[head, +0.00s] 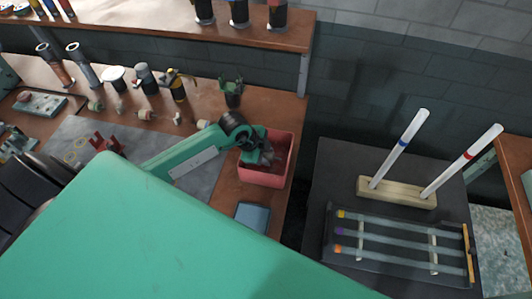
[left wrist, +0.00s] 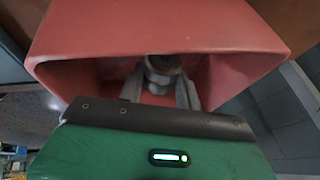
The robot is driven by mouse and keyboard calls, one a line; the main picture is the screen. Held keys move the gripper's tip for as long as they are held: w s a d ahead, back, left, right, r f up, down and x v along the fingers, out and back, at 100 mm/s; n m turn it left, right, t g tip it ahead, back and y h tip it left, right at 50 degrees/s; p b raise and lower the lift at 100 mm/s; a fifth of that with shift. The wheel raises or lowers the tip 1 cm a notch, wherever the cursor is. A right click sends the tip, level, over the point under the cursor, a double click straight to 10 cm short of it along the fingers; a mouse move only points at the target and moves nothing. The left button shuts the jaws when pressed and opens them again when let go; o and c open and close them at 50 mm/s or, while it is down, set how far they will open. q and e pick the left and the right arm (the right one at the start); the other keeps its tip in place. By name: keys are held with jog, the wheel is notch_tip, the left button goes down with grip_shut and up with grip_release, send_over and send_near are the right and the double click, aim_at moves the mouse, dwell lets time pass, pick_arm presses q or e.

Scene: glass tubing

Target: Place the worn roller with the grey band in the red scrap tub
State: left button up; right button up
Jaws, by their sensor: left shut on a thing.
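The red scrap tub (head: 263,180) stands at the right end of the wooden bench. In the left wrist view the red tub (left wrist: 150,32) fills the upper part, its mouth facing my gripper. My left gripper (head: 265,158) reaches down into the tub's mouth. In the left wrist view its fingers (left wrist: 162,85) are shut on a small greyish roller (left wrist: 163,70), inside the tub's opening. The roller is shadowed and partly hidden, so its band is not clear. My right gripper is not in view.
Several small rollers (head: 145,114) lie on the bench left of the tub, near a grey mat (head: 90,135). A blue-grey box (head: 252,217) sits just in front of the tub. A dark table (head: 335,170) at right holds glass tubes in a rack (head: 397,191).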

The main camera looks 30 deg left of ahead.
pick_arm(q)
jog(key=shift+f, duration=0.15)
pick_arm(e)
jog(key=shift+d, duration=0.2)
pick_arm(q)
jog(key=o, duration=1)
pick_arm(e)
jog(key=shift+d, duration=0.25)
pick_arm(q)
jog(key=shift+r, duration=0.2)
jog(key=b+v, duration=0.2)
jog(key=v, duration=1)
jog(key=shift+r, duration=0.4)
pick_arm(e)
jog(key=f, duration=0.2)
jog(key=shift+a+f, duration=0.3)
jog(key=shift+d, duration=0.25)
